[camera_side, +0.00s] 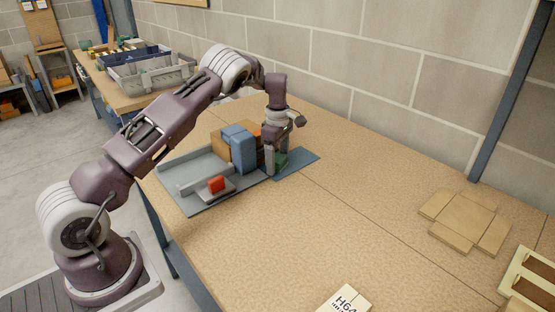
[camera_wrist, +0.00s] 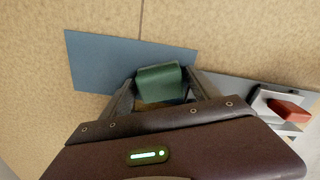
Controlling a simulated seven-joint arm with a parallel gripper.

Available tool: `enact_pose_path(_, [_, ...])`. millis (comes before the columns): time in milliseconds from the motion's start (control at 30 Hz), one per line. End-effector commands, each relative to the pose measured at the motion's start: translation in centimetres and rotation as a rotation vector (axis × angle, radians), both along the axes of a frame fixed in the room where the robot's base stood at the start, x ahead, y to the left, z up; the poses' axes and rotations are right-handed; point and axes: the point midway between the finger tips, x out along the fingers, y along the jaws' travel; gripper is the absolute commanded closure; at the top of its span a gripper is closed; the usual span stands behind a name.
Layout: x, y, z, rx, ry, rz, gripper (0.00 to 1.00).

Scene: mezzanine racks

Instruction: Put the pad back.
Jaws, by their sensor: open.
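A green block (camera_wrist: 158,80), which may be the pad, sits at the blue mat (camera_wrist: 95,62). In the side view the green block (camera_side: 282,159) is partly hidden by my gripper (camera_side: 274,165). My gripper is open, and in the wrist view its two fingers (camera_wrist: 161,84) stand on either side of the green block. I cannot tell whether either finger touches it. The blue mat (camera_side: 304,160) lies flat on the table, at the right end of a grey tray (camera_side: 205,202).
On the tray stand blue blocks (camera_side: 241,148), a brown box (camera_side: 221,142) and a red piece (camera_side: 216,184) on a grey block, close left of my gripper. Flat cardboard (camera_side: 465,222) and a label card (camera_side: 344,301) lie farther right. The middle of the table is clear; a block wall stands behind.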

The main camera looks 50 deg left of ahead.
Motion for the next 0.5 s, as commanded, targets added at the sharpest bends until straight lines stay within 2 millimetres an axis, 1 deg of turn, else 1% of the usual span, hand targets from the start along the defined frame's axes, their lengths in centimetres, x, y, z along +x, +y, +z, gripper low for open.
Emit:
enact_pose_path(67, [-0.1, 0.0, 0.3, -0.001, 0.003, 0.0, 0.23])
enact_pose_path(167, [0.0, 0.0, 2.1, 0.0, -0.001, -0.001, 0.23])
enact_pose_path(400, [0.1, 0.1, 8.7, 0.001, -0.003, -0.001, 0.23])
enact_pose_path(500, [0.0, 0.1, 10.6, 0.001, -0.001, 0.0, 0.23])
